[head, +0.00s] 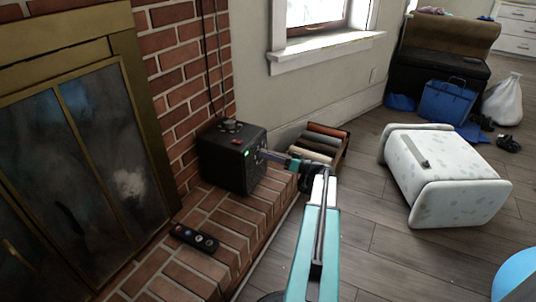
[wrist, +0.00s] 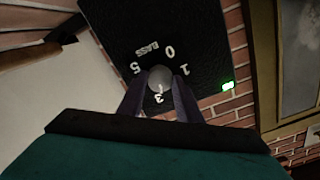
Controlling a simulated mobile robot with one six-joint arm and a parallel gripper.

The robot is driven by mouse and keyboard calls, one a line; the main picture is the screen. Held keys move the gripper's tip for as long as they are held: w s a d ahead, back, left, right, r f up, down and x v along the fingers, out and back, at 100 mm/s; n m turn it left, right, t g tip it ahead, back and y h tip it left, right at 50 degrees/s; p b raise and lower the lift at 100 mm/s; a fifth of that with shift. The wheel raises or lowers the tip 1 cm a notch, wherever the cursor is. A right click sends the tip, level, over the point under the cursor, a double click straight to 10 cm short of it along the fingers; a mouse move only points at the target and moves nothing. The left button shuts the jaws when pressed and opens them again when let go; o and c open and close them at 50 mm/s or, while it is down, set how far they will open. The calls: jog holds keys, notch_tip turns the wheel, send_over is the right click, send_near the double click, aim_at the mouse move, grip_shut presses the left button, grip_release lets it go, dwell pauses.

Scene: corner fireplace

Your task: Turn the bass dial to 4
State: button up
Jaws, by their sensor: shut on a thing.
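The bass dial (wrist: 160,77) is a round grey knob on the black face of a speaker box (head: 222,165), labelled BASS. The digits 0, 1, 3 and 5 show around it, turned over in the wrist view; 2 and 4 are hidden, apparently behind the fingers. A small light mark on the knob seems to point toward 3, but it is too small to be sure. My gripper (wrist: 160,90) is shut on the dial, one finger on each side. In the head view my gripper (head: 266,154) reaches the box's right-hand face.
The box stands on a raised brick hearth (head: 205,230) beside the fireplace. A remote (head: 195,238) lies in front of it. A low rack of rolls (head: 322,143) is behind my arm. A white patterned ottoman (head: 440,175) lies to the right on open wooden floor.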

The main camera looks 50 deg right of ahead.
jog(key=shift+s+a+f+m+p, duration=0.1)
jog(key=shift+m+p, duration=2.35)
jog(key=shift+m, duration=0.65)
jog(key=shift+a+m+p, duration=0.1)
jog(key=shift+m+p, duration=2.35)
jog(key=shift+m, duration=0.65)
jog(key=o, duration=1)
jog(key=shift+d, duration=0.15)
jog(key=shift+o, duration=0.2)
